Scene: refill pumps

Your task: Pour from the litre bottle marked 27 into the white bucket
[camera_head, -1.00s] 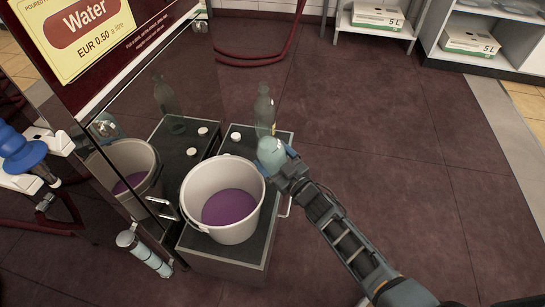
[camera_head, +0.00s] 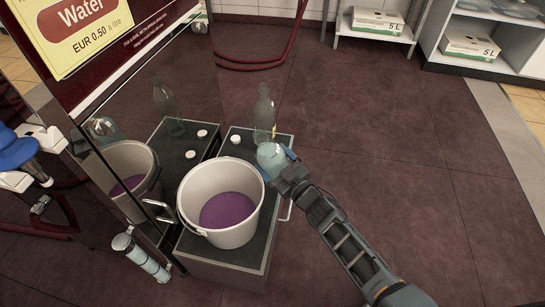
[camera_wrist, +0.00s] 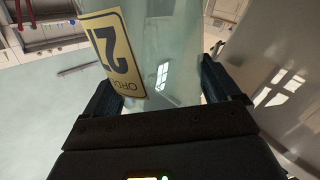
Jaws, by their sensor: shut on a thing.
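My gripper (camera_head: 284,168) is shut on a clear, pale greenish bottle (camera_head: 270,157) at the right rim of the white bucket. In the wrist view the bottle (camera_wrist: 165,60) lies between both fingers, with a cream label (camera_wrist: 113,55) whose large turned digits look like 27. The bottle is seen nearly end-on in the head view, so its exact tilt and its mouth are hard to make out. The white bucket (camera_head: 190,203) stands on a dark-topped cabinet, with purple content (camera_head: 226,210) inside. I see no clear stream from the bottle.
Another clear bottle (camera_head: 264,110) stands behind the held one, near a white cap (camera_head: 235,139). The glossy panel at left mirrors the bucket (camera_head: 128,160) and bottle. A blue-topped fitting (camera_head: 17,150) is further left. Open floor (camera_head: 400,150) lies to the right.

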